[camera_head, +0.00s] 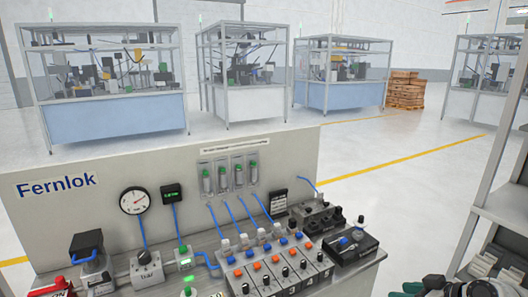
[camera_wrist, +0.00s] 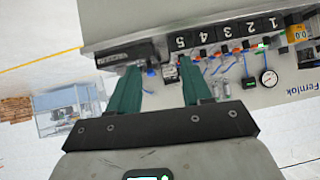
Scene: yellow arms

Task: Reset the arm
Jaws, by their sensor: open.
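My gripper (camera_wrist: 160,78) shows in the wrist view with its two green fingers apart. Nothing is visible between the fingers. Beyond them, in the upper part of that view, is the Fernlok bench, seen upside down. The gap between fingers and bench is hard to judge. In the head view, a dark and green shape is cut off at the bottom right edge; it may be part of my arm. No full view of the arm is given.
The Fernlok panel (camera_head: 120,200) stands in front, with a gauge (camera_head: 134,201) and a row of valve blocks (camera_head: 275,268). A grey frame (camera_head: 487,190) rises at the right. Glazed machine cells (camera_head: 110,85) stand behind. Open floor (camera_head: 425,210) lies right of the bench.

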